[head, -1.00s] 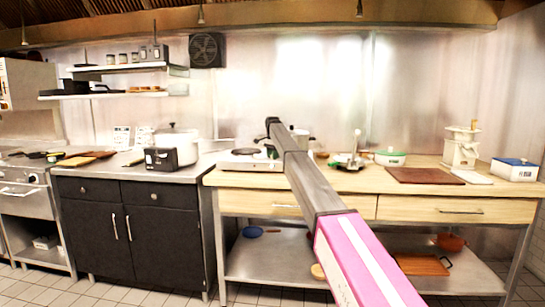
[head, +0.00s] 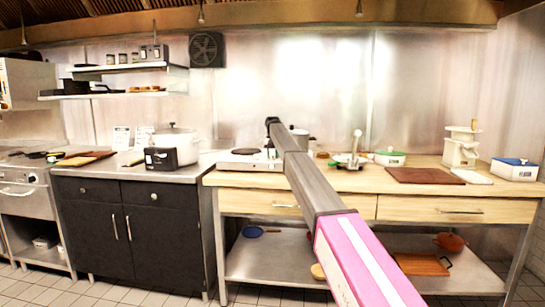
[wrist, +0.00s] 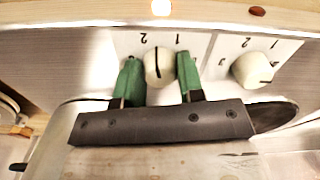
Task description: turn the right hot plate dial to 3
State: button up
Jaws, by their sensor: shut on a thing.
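The hot plate (head: 262,166) stands on the wooden counter, partly hidden behind my arm in the head view. The wrist view shows two white dials on its pale panel, with printed numbers beside them. My gripper (wrist: 158,70) has its green fingers shut on one dial (wrist: 160,60), the left of the two in that picture. Its dark mark runs nearly straight up and down, and 2 and 1 are printed above it. The other dial (wrist: 251,70) is free, with 3 and 2 legible near it. Its mark points right. My fingertips cannot be made out in the head view.
A grey pot (head: 301,134) stands behind my arm. A white-and-green container (head: 390,158) and a brown board (head: 425,175) lie to the right on the counter.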

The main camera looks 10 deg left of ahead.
jog(key=n, duration=0.4)
jog(key=shift+n, duration=0.3)
jog(key=n, duration=0.3)
jog(key=shift+n, duration=0.4)
jog(key=n, duration=0.3)
jog(key=shift+n, duration=2)
jog(key=o, duration=0.9)
jog(key=shift+r, duration=0.1)
notch_tip(320, 180, up, 11)
jog(key=shift+f, duration=0.15)
